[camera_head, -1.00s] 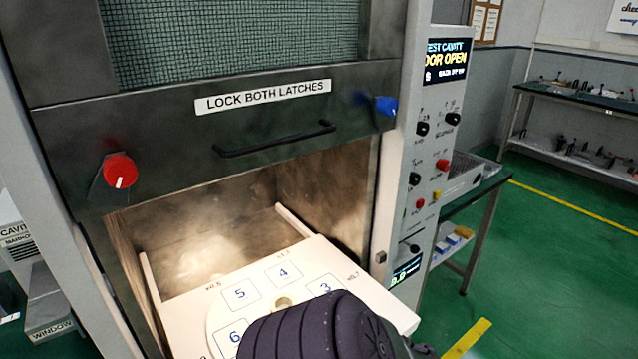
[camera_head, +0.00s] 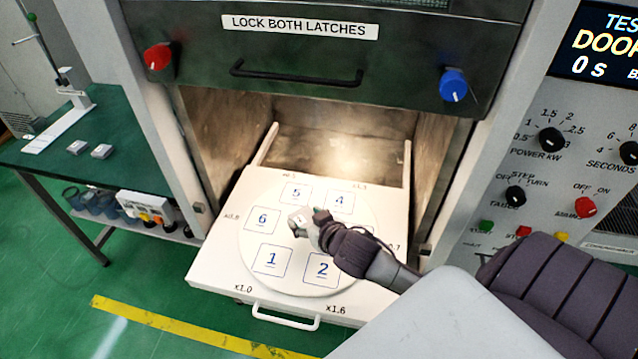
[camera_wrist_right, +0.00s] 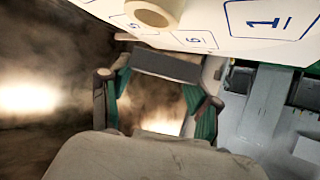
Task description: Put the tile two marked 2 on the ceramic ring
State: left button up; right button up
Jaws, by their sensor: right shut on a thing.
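In the head view my right gripper (camera_head: 311,224) is shut on a small pale tile (camera_head: 299,218) over the middle of the white turntable (camera_head: 256,242). A small mark shows on the tile, too small to read surely. In the right wrist view the green-padded fingers (camera_wrist_right: 158,92) grip the tile's dark grey side (camera_wrist_right: 168,65). The cream ceramic ring (camera_wrist_right: 153,12) shows at the top of that view, apart from the tile in the picture. In the head view my gripper and arm seem to hide the ring. My left gripper is not in view.
The turntable has printed numbered squares and sits on a white pulled-out tray (camera_head: 215,262) with a front handle (camera_head: 285,316). The raised door (camera_head: 320,65) hangs above the open cavity (camera_head: 340,135). Two small blocks (camera_head: 101,151) lie on the green bench (camera_head: 130,120) at left.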

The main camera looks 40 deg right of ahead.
aim_at(309, 209)
jog(key=w+d, duration=0.1)
jog(key=w+d+r, duration=0.1)
jog(key=shift+w+d+r+p, duration=0.1)
jog(key=shift+d+r+p, duration=0.05)
jog(key=shift+d+p, duration=0.15)
jog(key=shift+w+m, duration=0.2)
jog(key=shift+m, duration=0.1)
jog(key=shift+f+b, duration=0.5)
jog(key=shift+b, duration=0.1)
notch_tip(309, 209, down, 3)
jog(key=b, duration=0.3)
jog(key=shift+f+b, duration=0.15)
jog(key=shift+b, duration=0.2)
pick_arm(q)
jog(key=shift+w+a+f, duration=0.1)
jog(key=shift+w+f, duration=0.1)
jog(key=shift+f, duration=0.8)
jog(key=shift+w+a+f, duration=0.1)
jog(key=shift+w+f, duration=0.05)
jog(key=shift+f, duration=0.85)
pick_arm(e)
jog(key=shift+f, duration=0.65)
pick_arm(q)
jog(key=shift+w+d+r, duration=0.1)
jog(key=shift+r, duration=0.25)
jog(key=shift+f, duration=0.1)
pick_arm(e)
jog(key=shift+f, duration=0.15)
jog(key=o, duration=1.3)
jog(key=shift+s, duration=0.1)
